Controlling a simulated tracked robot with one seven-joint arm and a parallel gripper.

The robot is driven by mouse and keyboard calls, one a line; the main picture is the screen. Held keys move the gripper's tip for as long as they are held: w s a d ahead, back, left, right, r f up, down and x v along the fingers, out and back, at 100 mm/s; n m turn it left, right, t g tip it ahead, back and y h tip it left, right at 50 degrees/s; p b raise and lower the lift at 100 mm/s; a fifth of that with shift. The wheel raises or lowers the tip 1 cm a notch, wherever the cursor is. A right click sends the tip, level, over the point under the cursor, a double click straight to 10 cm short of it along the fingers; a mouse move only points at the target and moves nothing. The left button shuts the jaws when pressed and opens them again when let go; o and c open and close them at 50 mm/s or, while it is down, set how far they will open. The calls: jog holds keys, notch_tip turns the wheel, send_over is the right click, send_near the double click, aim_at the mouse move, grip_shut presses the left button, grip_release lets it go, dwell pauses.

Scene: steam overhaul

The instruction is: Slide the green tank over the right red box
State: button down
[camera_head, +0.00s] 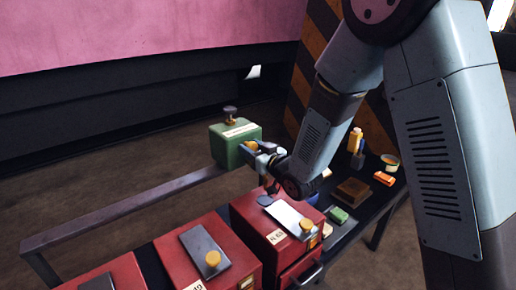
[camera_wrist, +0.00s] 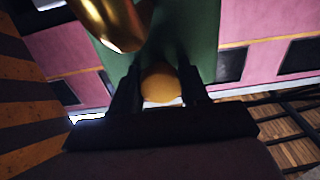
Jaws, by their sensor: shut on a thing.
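The green tank (camera_head: 233,148), a box shape with a pale label and a dark knob on top, is held up above the rail behind the red boxes. My gripper (camera_head: 250,147) is shut on a yellow knob on the tank's side. The right red box (camera_head: 266,228) stands below and to the right of the tank, with a light plate and yellow knob on top. The tank is apart from it.
Two more red boxes stand to the left, the middle one (camera_head: 210,252) with a grey plate and yellow knob. A metal rail (camera_head: 130,205) runs behind them. Small items, including a brown block (camera_head: 352,191) and an orange piece (camera_head: 384,179), lie on the right of the bench.

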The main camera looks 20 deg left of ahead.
jog(key=shift+w+d, duration=0.25)
jog(key=c, duration=0.6)
grip_release()
jog(key=shift+w, duration=0.1)
